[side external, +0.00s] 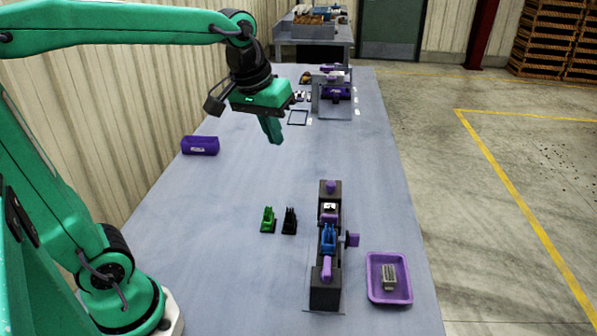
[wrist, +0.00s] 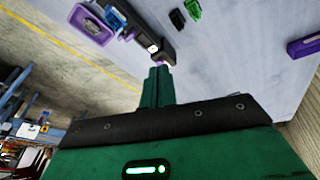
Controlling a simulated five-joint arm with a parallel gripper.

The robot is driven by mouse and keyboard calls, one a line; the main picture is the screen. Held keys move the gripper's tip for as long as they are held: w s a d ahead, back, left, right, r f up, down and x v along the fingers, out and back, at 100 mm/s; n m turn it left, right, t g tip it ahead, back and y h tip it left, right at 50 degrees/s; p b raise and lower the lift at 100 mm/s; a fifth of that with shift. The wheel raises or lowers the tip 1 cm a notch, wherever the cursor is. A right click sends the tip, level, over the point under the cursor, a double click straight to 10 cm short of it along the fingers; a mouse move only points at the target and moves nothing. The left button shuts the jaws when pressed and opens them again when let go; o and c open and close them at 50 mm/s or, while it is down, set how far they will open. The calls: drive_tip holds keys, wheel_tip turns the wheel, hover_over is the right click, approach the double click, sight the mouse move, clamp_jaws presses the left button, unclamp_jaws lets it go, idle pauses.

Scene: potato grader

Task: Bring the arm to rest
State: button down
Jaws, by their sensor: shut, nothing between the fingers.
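My gripper (side external: 272,130) hangs above the middle of the grey-blue table (side external: 245,190), its green fingers pointing down. The fingers are shut together with nothing between them. In the wrist view my gripper (wrist: 158,72) also shows as one closed green block. It is apart from everything on the table. The green arm reaches in from the left, bent down at the wrist.
A dark fixture (side external: 325,285) with blue and purple parts stands at the front. Beside it are a green piece (side external: 268,220), a black piece (side external: 289,221) and a purple tray (side external: 373,290). A purple bin (side external: 200,146) sits left; a grey frame (side external: 333,101) stands farther back.

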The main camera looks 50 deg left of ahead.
drive_tip(key=s+f+m+t, duration=0.2)
drive_tip(key=s+f+m, duration=0.2)
drive_tip(key=s, duration=0.8)
drive_tip(key=shift+d+f, duration=0.2)
drive_tip(key=shift+f, duration=0.25)
